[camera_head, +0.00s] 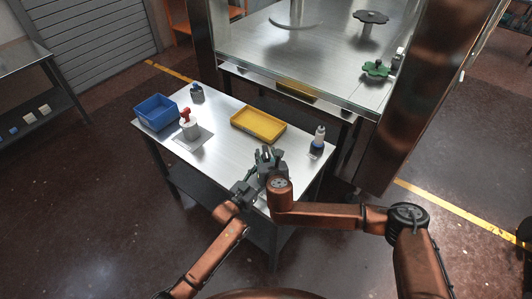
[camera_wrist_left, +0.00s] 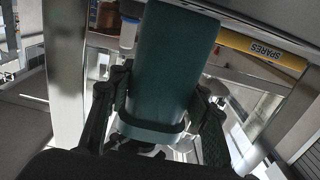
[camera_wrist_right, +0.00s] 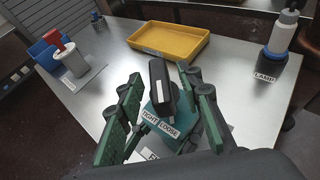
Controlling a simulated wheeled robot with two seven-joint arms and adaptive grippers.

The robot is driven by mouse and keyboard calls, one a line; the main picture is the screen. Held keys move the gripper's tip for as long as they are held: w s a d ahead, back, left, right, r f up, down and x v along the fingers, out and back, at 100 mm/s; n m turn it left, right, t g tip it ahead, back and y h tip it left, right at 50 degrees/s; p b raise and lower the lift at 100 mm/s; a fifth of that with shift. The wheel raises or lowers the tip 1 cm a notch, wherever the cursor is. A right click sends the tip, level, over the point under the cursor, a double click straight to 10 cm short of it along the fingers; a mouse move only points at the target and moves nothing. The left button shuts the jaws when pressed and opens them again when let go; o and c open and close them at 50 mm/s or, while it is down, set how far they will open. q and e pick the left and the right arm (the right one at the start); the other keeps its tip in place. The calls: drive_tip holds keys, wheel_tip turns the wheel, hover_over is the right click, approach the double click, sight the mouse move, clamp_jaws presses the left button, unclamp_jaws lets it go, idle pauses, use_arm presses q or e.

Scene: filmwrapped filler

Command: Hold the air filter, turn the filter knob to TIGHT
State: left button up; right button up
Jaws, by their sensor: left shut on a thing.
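The air filter is a teal body (camera_wrist_left: 172,62) that fills the middle of the left wrist view. My left gripper (camera_wrist_left: 155,120) is shut on it, a finger on each side. In the right wrist view, the filter's teal top (camera_wrist_right: 178,113) carries a black bar knob (camera_wrist_right: 160,84) with a pale stripe. White labels TIGHT (camera_wrist_right: 150,115) and LOOSE (camera_wrist_right: 168,129) sit by the knob. My right gripper (camera_wrist_right: 163,100) is open, with its fingers on either side of the knob and visible gaps. In the head view, my right gripper (camera_head: 267,156) hides most of the filter at the table's front edge.
On the metal table (camera_head: 215,160) are a yellow tray (camera_head: 258,126), a blue bin (camera_head: 156,112), a white container with a red top (camera_head: 189,126) and a white-and-blue bottle (camera_head: 318,140) by a LAMP label (camera_wrist_right: 264,77). A large metal cabinet (camera_head: 310,60) stands behind.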

drive_tip(key=shift+w+f, duration=0.2)
drive_tip(key=shift+w, duration=0.25)
clamp_jaws()
